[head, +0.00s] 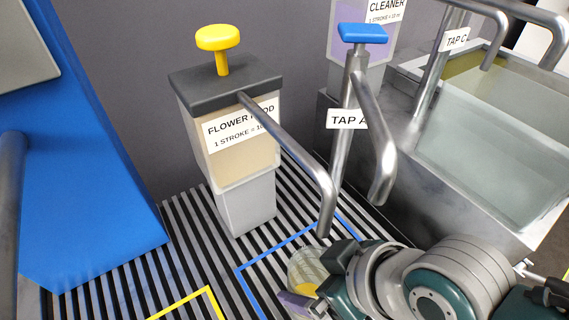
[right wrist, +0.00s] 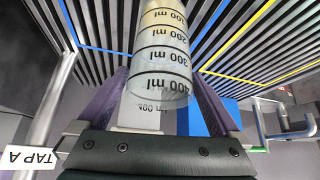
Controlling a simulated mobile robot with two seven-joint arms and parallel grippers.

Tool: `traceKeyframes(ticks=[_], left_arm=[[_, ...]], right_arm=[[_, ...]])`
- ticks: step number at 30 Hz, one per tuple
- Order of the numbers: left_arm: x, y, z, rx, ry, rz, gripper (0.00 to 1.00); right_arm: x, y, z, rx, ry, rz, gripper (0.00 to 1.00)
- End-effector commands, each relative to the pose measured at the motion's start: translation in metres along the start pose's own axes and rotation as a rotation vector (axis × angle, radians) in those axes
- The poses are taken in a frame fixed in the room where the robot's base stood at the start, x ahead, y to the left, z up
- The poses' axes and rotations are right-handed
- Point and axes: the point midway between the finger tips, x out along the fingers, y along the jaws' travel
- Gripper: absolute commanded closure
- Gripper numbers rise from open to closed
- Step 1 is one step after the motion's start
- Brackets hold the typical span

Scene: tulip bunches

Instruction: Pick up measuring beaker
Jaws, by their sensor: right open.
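The measuring beaker (head: 301,262) is clear, with something yellow low inside it. In the right wrist view the beaker (right wrist: 162,62) shows black rings and marks from 100 to 400 ml. There it lies between the purple fingers of my right gripper (right wrist: 160,92), which is open around it. I cannot tell whether either finger touches the beaker. My left gripper is not in view.
The flower food dispenser (head: 240,150), with a yellow pump (head: 220,42), stands behind left of the beaker. Tap A's steel pipe (head: 342,170) rises close by. A steel sink (head: 480,150) is at right, a blue panel (head: 90,170) at left. The front grate is clear.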

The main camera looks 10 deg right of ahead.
Motion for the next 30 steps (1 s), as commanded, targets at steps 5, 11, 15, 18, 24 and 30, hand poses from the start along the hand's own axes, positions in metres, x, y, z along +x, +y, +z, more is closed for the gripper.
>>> traceKeyframes(ticks=[5,11,15,18,24,30], left_arm=[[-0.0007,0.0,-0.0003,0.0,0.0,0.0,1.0],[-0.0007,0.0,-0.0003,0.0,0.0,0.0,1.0],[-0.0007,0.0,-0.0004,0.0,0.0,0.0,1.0],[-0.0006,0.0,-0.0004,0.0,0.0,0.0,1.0],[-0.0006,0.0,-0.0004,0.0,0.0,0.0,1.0],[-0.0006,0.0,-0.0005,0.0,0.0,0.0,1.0]], right_arm=[[-0.0009,-0.0001,-0.0003,0.0,0.0,0.0,0.05],[-0.001,-0.0001,0.0,0.0,-0.001,0.0,0.27],[-0.001,-0.0001,0.0001,0.0,-0.001,0.0,0.43],[-0.001,-0.0001,0.0001,0.0,-0.001,0.0,0.54],[-0.001,-0.0001,0.0002,0.0,-0.001,0.0,0.77],[-0.001,-0.0001,0.0003,0.0,-0.001,0.0,0.99]])
